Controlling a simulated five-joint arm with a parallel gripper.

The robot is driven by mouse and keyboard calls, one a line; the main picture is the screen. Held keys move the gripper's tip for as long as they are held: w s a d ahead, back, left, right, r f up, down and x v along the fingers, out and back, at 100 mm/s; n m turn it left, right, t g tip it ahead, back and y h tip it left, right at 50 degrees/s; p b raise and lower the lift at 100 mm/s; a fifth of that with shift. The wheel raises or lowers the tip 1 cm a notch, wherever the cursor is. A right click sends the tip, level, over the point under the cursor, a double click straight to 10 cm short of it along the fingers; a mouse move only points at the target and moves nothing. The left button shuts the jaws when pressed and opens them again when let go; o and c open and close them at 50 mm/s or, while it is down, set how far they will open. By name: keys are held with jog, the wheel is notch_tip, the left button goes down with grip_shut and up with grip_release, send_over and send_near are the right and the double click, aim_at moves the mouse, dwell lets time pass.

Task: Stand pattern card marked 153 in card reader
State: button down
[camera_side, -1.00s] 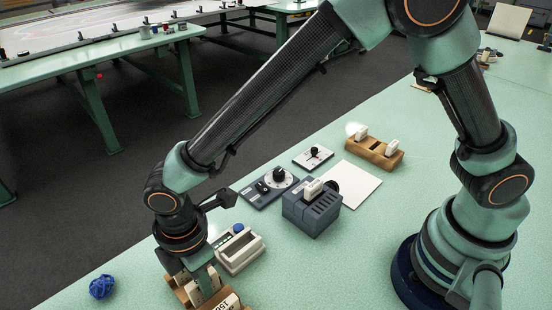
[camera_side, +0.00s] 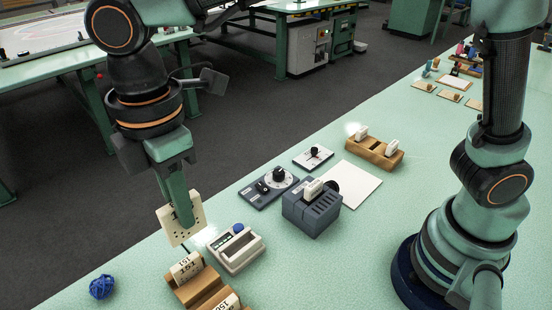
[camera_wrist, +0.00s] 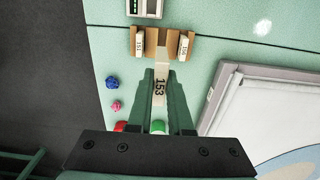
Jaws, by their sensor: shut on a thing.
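My gripper (camera_side: 182,212) is shut on a cream card with punched holes (camera_side: 168,226) and holds it upright in the air, clear of the wooden rack (camera_side: 208,291). The wrist view shows 153 on this card's edge (camera_wrist: 160,90), between the fingers (camera_wrist: 160,78). A cream device with a blue button (camera_side: 236,248), which looks like the card reader, stands on the bench to the right of the held card. Only its near end (camera_wrist: 145,8) shows at the top of the wrist view.
The rack holds card 151 (camera_side: 187,267) and another card (camera_side: 229,303), with an empty gap between them. A dark grey slotted box (camera_side: 312,212), a dial panel (camera_side: 268,187) and a second wooden rack (camera_side: 375,150) stand farther back. A blue ball (camera_side: 102,287) lies at the left.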

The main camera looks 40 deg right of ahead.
jog(key=w+d+f, duration=0.3)
jog(key=d+f, duration=0.5)
jog(key=d, duration=0.2)
jog(key=shift+s+a+f, duration=0.1)
jog(key=shift+f, duration=2.2)
jog(key=shift+s+a+f, duration=0.1)
jog(key=shift+f, duration=2.2)
jog(key=c, duration=0.8)
grip_release()
jog(key=shift+o, duration=0.2)
notch_tip(320, 180, up, 12)
